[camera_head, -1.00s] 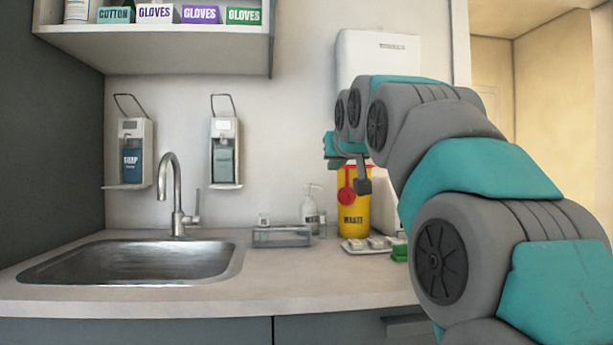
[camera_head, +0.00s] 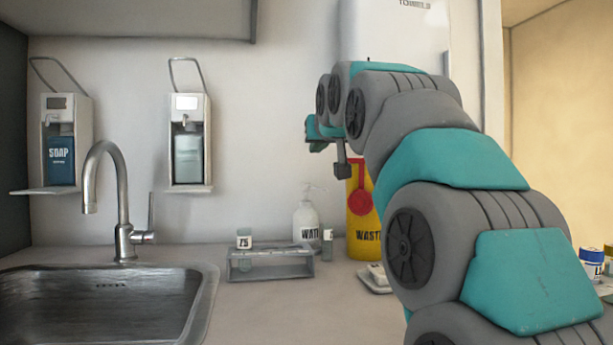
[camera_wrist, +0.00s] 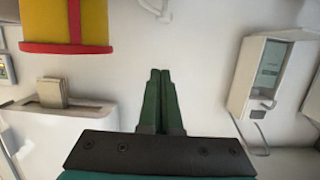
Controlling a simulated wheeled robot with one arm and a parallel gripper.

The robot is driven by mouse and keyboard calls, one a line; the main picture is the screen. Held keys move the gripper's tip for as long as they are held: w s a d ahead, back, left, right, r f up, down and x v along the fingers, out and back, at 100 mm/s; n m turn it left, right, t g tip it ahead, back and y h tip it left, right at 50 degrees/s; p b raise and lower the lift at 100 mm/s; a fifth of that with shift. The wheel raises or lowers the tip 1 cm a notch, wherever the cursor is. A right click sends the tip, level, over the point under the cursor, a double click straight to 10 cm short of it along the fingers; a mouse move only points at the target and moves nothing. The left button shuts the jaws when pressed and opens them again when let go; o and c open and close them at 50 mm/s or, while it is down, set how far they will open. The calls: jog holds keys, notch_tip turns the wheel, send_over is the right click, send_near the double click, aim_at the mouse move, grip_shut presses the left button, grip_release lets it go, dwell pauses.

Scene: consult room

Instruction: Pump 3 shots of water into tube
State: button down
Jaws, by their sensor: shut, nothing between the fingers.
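A white pump bottle (camera_head: 306,222) with a label starting "WAT" stands upright on the counter near the wall. A clear rack (camera_head: 270,263) stands left of it. A small tube with a white cap marked 75 (camera_head: 244,240) is at the rack's left end. My gripper (camera_wrist: 160,72) is shut and empty in the wrist view. In the head view its end (camera_head: 318,138) is raised above the bottle's height. A pale, cropped shape at the wrist view's top edge is unclear.
A yellow waste bin (camera_head: 363,222) stands right of the bottle, partly behind my arm. A white tray (camera_head: 374,280) lies before it. Soap (camera_head: 62,150) and second (camera_head: 188,150) dispensers hang above the sink (camera_head: 95,300). Counter in front of the rack is clear.

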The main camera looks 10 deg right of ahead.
jog(key=p, duration=0.2)
send_over(308, 184)
jog(key=s, duration=0.2)
notch_tip(308, 184, down, 2)
jog(key=f+b, duration=0.1)
jog(key=f, duration=0.1)
jog(key=f+b, duration=0.1)
jog(key=f, duration=0.1)
jog(key=shift+w+a+b, duration=0.1)
jog(key=shift+w+b, duration=0.25)
jog(key=shift+w, duration=0.05)
jog(key=shift+f, duration=0.25)
jog(key=shift+f, duration=0.1)
jog(key=shift+f+b, duration=0.75)
jog(key=shift+f, duration=0.15)
jog(key=shift+r, duration=0.1)
